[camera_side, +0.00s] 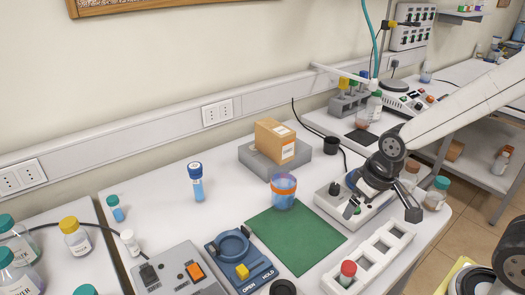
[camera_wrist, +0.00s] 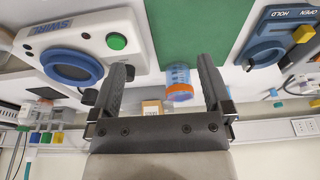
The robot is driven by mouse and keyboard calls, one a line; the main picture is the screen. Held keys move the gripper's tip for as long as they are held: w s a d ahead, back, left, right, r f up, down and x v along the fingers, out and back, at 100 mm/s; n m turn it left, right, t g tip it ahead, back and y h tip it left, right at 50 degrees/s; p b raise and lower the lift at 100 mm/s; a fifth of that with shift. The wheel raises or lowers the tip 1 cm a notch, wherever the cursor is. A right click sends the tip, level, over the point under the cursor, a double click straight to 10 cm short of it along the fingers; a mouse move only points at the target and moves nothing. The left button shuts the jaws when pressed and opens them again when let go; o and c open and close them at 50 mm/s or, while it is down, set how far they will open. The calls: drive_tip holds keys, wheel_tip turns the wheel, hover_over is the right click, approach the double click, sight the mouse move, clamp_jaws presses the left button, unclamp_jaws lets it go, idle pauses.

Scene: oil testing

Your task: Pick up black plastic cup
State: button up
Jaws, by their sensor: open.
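A small black cup-like cylinder (camera_side: 331,145) stands upright on the bench beside the cardboard box in the side view. A second round black object (camera_side: 283,288) is cut off by the bottom edge; I cannot tell which is the black plastic cup. My gripper (camera_side: 382,210) is open over the white device at the bench's right side, in front of the first cylinder and apart from it. In the wrist view my gripper (camera_wrist: 162,66) has its two fingers spread with nothing held. Neither black object is clear there.
A blue beaker with an orange rim (camera_side: 283,190) stands at the green mat's (camera_side: 295,240) back edge. A cardboard box (camera_side: 275,140) sits on a grey block. A white rack (camera_side: 370,258) with a red-capped vial is at front right. A blue-capped vial (camera_side: 197,182) stands left.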

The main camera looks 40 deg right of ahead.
drive_tip(key=w+d+r+n+t+h, duration=0.15)
drive_tip(key=w+d+n+t, duration=0.35)
drive_tip(key=w+d+n, duration=0.75)
drive_tip(key=w+d+r+n+t+h, duration=0.15)
drive_tip(key=w+d+n+t, duration=0.45)
drive_tip(key=d+n, duration=1.1)
drive_tip(key=a+f+n, duration=0.1)
drive_tip(key=f, duration=0.2)
drive_tip(key=w+f+n, duration=0.1)
drive_tip(key=f, duration=0.2)
drive_tip(key=a+f+n, duration=0.1)
drive_tip(key=f, duration=0.2)
drive_tip(key=shift+w+a, duration=0.15)
drive_tip(key=shift+a, duration=0.2)
drive_tip(key=shift+f, duration=0.5)
drive_tip(key=shift+w, duration=0.1)
